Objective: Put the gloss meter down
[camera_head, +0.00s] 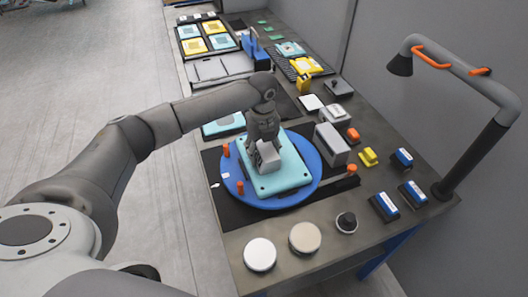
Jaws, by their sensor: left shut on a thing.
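My left gripper (263,138) is shut on a light grey box-shaped thing, which I take to be the gloss meter (267,158). It is right over the teal square plate (287,183), at its upper left part. I cannot tell whether the meter touches the plate. The teal plate lies on a round blue turntable (311,166) with orange posts (239,187) at its edge. The gripper hides the top of the meter. My right gripper is not in view.
A grey box (333,143) stands right of the turntable. Two round discs, white (260,254) and beige (305,238), and a dark knob (346,222) lie in front. A lamp (460,75) arches over the right side. Blue blocks (385,205) sit near the right edge. Trays (208,40) with coloured plates lie far back.

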